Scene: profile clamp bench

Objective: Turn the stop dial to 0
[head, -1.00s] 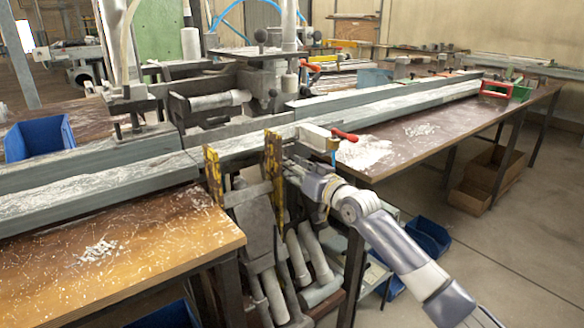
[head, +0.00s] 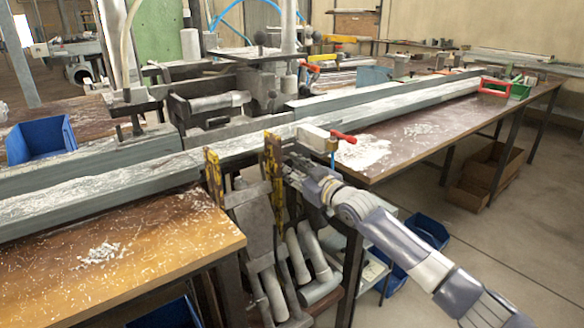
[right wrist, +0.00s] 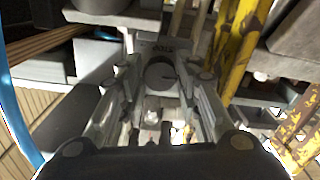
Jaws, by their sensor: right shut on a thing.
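My right gripper (head: 289,166) reaches the front of the machine beside the yellow posts and is shut on the dial, one finger on each side. In the head view the dial is hidden by my gripper and the machine. My left gripper is not in view.
Worn yellow posts (head: 274,170) stand close to the left of my right gripper. A red-handled valve (head: 342,136) with a blue hose is just above and right of it. A long grey rail (head: 390,103) runs along the bench. Blue bins (head: 428,232) sit low at right.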

